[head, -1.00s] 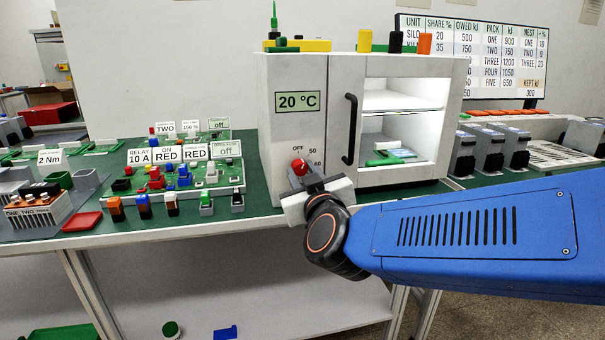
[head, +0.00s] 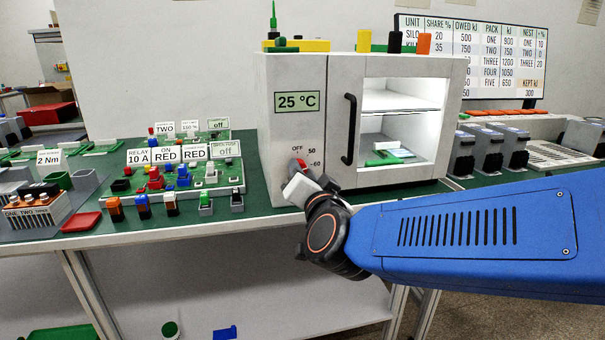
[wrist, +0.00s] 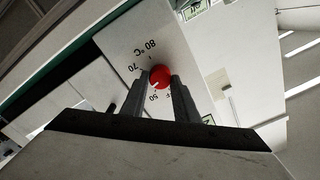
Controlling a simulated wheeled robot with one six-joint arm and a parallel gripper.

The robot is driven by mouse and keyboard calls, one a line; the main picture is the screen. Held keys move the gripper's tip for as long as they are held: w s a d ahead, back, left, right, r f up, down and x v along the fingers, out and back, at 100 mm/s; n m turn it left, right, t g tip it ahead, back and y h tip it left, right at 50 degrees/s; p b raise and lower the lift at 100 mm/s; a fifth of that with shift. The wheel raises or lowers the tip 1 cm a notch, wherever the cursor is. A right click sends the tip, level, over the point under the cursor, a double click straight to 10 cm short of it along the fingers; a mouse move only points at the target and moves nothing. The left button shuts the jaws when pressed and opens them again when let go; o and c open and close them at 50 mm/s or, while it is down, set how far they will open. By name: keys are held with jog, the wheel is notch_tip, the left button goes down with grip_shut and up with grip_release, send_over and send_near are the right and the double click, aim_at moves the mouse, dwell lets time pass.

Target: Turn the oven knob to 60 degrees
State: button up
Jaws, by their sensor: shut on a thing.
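The white oven (head: 290,140) stands on the bench, its display (head: 298,102) reading 25 °C. The red knob (head: 296,166) is low on its front, mostly hidden behind my gripper (head: 299,177) in the head view. Labels OFF, 50 and 60 show around it. In the wrist view the red knob (wrist: 161,75) sits between the two fingertips of my gripper (wrist: 160,86), which is shut on it. Labels 80 °C, 70 and 50 show there. A small pale mark shows at the knob's lower edge, near the 50. I cannot read the exact setting.
The oven's dark door handle (head: 350,130) is just right of the knob. A green circuit board (head: 235,180) with switches and signs lies to the left. Dark-fronted units (head: 490,150) stand at the right.

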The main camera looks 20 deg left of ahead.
jog(key=shift+m, duration=1.1)
jog(key=o, duration=1.1)
jog(key=shift+c, duration=0.2)
jog(key=v, duration=1.7)
jog(key=shift+s, duration=0.2)
jog(key=shift+w, duration=0.1)
